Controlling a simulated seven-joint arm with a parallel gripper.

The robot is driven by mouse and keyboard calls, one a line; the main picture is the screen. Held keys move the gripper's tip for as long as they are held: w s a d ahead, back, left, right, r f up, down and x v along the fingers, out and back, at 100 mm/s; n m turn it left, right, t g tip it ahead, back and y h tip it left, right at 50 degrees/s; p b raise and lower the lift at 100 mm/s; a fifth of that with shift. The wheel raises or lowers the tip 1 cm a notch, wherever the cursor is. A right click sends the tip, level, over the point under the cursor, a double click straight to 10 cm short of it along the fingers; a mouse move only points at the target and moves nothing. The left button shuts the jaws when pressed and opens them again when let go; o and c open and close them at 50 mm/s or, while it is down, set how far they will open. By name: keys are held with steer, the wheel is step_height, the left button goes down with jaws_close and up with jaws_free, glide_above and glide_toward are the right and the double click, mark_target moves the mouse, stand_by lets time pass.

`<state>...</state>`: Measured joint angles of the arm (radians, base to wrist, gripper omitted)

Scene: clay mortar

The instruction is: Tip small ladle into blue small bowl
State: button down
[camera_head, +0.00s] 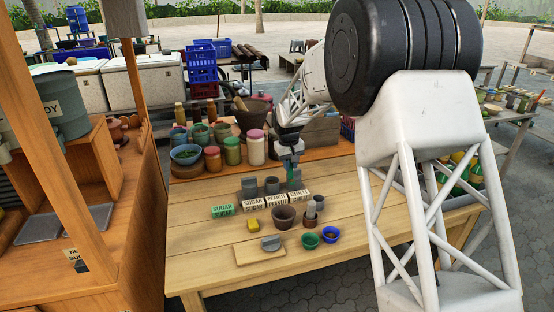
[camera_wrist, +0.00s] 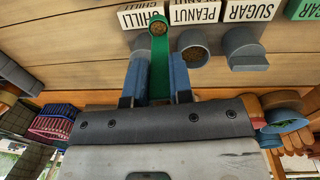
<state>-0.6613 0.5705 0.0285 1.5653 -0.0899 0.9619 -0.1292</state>
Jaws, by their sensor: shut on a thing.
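My gripper (camera_wrist: 156,82) has its two blue fingers shut on the green handle of the small ladle (camera_wrist: 158,62). In the wrist view the ladle's round scoop shows something brown in it, beside the chilli sign (camera_wrist: 143,16). In the head view the gripper (camera_head: 290,158) and the green ladle (camera_head: 292,172) are at the back of the wooden table, above the row of signs. The blue small bowl (camera_head: 330,235) stands near the front right of the table, apart from the gripper, with something dark inside.
A green bowl (camera_head: 310,241) stands just left of the blue one. A brown pot (camera_head: 284,217) and a small stacked cup (camera_head: 309,217) stand behind them. Grey containers (camera_head: 271,185) stand behind the signs. A board (camera_head: 251,256) lies left. Jars (camera_head: 256,148) stand further back.

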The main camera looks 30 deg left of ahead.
steer(key=s+d+f, duration=0.1)
steer(key=s+d, duration=0.3)
steer(key=d, duration=0.6)
steer(key=s+d+f, duration=0.1)
steer(key=s+d, duration=0.4)
steer(key=d, duration=0.5)
steer(key=shift+f+m+g+y, duration=0.2)
steer(key=shift+m+g+y, duration=0.1)
steer(key=shift+s+f, duration=0.15)
steer(key=shift+s+a+f+t+h, duration=0.65)
steer(key=shift+f+t+h, duration=0.45)
steer(key=shift+t+h, duration=0.3)
steer(key=shift+s+a+f+t+h, duration=0.6)
steer(key=shift+f+t+h, duration=0.55)
steer(key=shift+t+h, duration=0.25)
steer(key=shift+s+a+f+t+h, duration=0.65)
steer(key=shift+f+t+h, duration=0.45)
steer(key=shift+t+h, duration=0.3)
